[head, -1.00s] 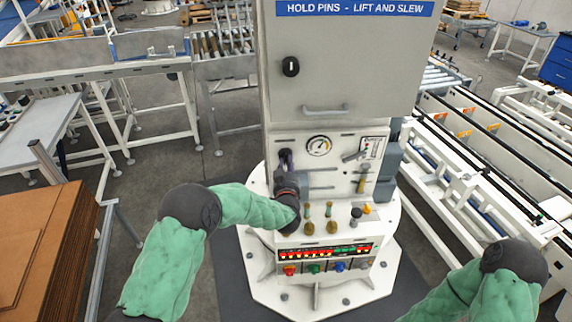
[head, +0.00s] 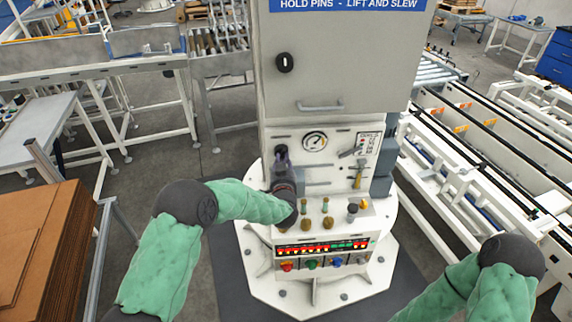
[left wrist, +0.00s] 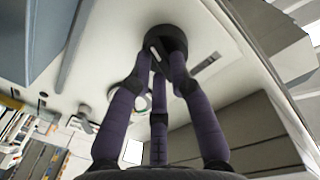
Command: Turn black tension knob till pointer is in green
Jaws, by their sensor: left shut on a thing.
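The black tension knob (left wrist: 166,44) sits on the pale panel and carries a white mark; it shows fully in the left wrist view. My left gripper (left wrist: 158,75) has its purple-grey fingers closed around the knob. In the head view the left gripper (head: 281,160) is at the left of the panel and mostly hides the knob. The round pointer gauge (head: 315,141) is just right of it. Its pointer and coloured zones are too small to read surely. In the left wrist view the gauge is partly hidden behind a finger. My right gripper is out of view.
Below are a ledge with several brass-coloured knobs (head: 306,223), a lit display strip (head: 322,246) and coloured buttons (head: 312,263). A lever (head: 352,151) is right of the gauge. A cabinet door with a handle (head: 320,107) is above. Conveyors flank the column.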

